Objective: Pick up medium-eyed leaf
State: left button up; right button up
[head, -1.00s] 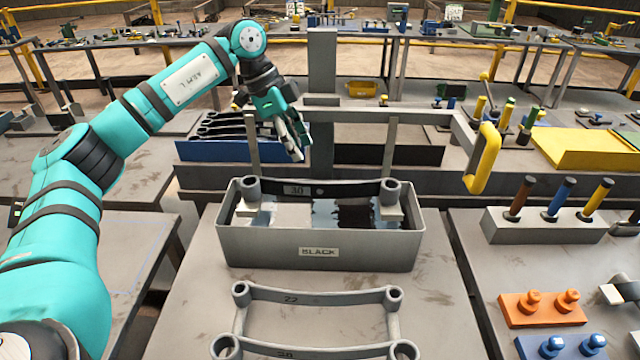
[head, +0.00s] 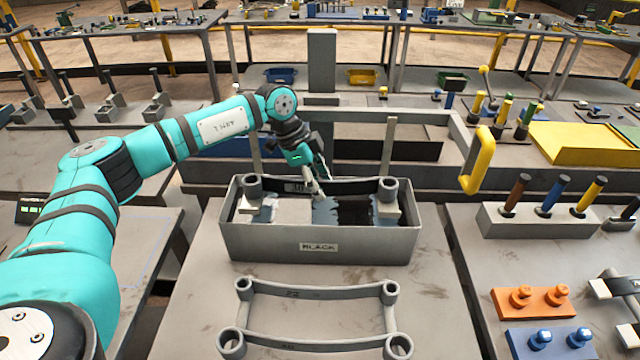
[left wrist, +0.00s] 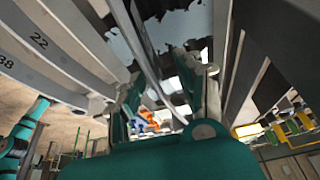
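A dark leaf (head: 352,187) with a grey ring-shaped eye at each end lies across the open grey tank (head: 250,240) labelled BLACK. Its eyes look mid-sized beside those of the two grey leaves in front: the smaller-eyed one (head: 318,292) and the larger-eyed one (head: 310,345). My left gripper (head: 318,188) points down at the middle of the dark leaf. In the left wrist view its fingers (left wrist: 168,95) are apart, with a thin strip between them; I cannot tell whether they touch it. My right gripper is not in view.
A grey frame with a post (head: 322,65) stands behind the tank, with a yellow handle (head: 480,160) at its right. A block with coloured pegs (head: 550,220) and an orange block (head: 533,302) are on the right table. The table left of the front leaves is clear.

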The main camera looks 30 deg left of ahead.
pick_arm(q)
grip_shut()
jog(key=shift+w+r, duration=0.1)
jog(key=shift+r, duration=0.1)
dwell(0.3)
